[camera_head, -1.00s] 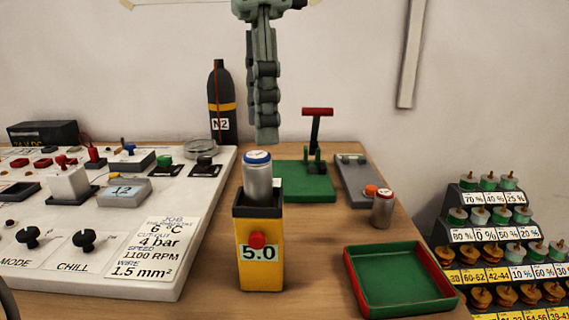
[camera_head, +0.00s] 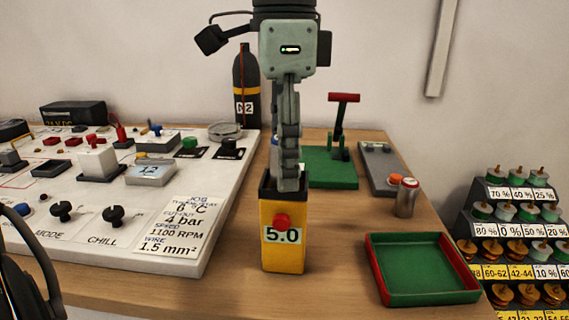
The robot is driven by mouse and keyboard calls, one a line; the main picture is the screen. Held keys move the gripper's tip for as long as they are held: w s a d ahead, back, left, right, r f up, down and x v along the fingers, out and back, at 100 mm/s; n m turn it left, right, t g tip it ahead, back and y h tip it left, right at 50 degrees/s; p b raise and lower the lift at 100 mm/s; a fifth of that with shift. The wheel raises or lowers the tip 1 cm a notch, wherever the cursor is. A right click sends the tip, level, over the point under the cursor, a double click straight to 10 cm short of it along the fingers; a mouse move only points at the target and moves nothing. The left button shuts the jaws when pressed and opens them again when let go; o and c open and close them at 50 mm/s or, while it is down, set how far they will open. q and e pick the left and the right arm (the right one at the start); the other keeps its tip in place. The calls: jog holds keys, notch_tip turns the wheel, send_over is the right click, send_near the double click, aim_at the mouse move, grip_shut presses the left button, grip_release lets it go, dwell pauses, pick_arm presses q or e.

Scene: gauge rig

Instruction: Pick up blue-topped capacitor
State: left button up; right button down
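The blue-topped capacitor stands in the yellow stand (camera_head: 283,255) labelled 5.0. Only a thin strip of the capacitor (camera_head: 274,155) with a bit of blue shows left of the fingers; the rest is hidden behind them. My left gripper (camera_head: 288,183) points straight down over the stand, fingers in front of or alongside the capacitor, tips near the stand's black rim. I see the fingers nearly edge-on, so their gap and any contact with the capacitor are hidden. My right gripper is not in view.
A red-topped capacitor (camera_head: 406,197) stands on the right of the table. A green tray with red edges (camera_head: 457,297) lies in front of it. A green lever base (camera_head: 330,177) is behind. The white control panel (camera_head: 185,267) fills the left; a dark bottle (camera_head: 246,80) stands behind.

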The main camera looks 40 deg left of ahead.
pick_arm(q)
grip_shut()
jog(key=shift+r, duration=0.2)
notch_tip(320, 180, up, 18)
jog(key=shift+f, duration=0.15)
dwell(0.4)
